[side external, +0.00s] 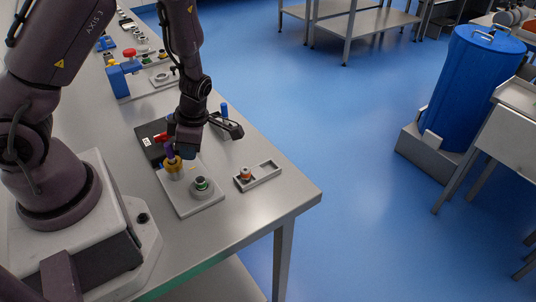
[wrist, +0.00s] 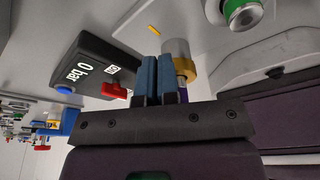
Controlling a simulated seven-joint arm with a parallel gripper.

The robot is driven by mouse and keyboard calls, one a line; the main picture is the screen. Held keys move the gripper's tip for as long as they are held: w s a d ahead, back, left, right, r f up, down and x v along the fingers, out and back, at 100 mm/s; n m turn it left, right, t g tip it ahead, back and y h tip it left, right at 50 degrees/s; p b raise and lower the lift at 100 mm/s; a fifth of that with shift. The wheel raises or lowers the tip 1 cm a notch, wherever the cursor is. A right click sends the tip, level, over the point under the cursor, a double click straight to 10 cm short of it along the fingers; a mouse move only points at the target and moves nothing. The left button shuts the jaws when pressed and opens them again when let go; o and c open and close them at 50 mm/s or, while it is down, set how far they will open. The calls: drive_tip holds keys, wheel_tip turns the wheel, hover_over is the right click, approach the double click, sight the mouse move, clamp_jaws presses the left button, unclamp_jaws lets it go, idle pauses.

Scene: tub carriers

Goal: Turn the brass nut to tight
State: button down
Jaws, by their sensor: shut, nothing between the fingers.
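The brass nut (side external: 174,166) sits on an upright fitting on a light grey plate (side external: 205,206) in the side view. In the wrist view the brass nut (wrist: 184,62) shows just right of my fingers, with a pale collar beside it and a purple part partly hidden below. My gripper (wrist: 156,70) has two blue fingers close together, shut and empty. They are beside the nut, not around it; I cannot tell whether they touch it. In the side view my wrist hangs right above the nut's fitting and the fingers are hard to make out.
A black gauge box (wrist: 92,62) reading "0 bar" with a red handle (wrist: 114,91) stands close by. A green-ringed fitting (side external: 201,184) is on the same plate. A grey tray (side external: 268,171) holds a small copper-coloured part. Blue fixtures (side external: 118,82) stand farther back. The table's front right corner is clear.

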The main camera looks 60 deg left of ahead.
drive_tip(key=shift+d+f, duration=0.1)
drive_tip(key=shift+f, duration=0.25)
